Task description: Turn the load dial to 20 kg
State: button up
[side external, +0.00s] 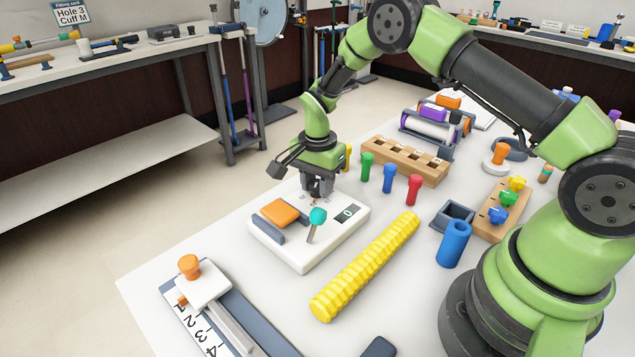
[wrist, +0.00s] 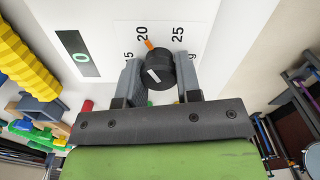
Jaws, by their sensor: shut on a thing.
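The load dial is a round black knob (wrist: 158,68) with a white line on its face, in the middle of the wrist view. A small orange mark (wrist: 149,44) at its edge lies close to the printed 20 (wrist: 142,33). The number 25 (wrist: 178,34) is to the right, and a partly hidden 15 is to the left. My gripper (wrist: 159,80) is shut on the dial, one finger on each side. In the side external view my gripper (side external: 316,188) points down at the back of the white stepper unit (side external: 300,257) and mostly hides the dial.
The unit carries an orange pad (side external: 280,212), a teal-topped lever (side external: 317,217) and a display (side external: 347,212) reading 0. A yellow ridged roller (side external: 365,266) lies beside it. Red, blue and green pegs stand near a wooden block (side external: 405,160). Bare table lies left of the unit.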

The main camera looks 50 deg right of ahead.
aim_at(317, 182)
jog(key=o, duration=0.9)
notch_tip(317, 182, up, 10)
jog(key=shift+f, duration=0.1)
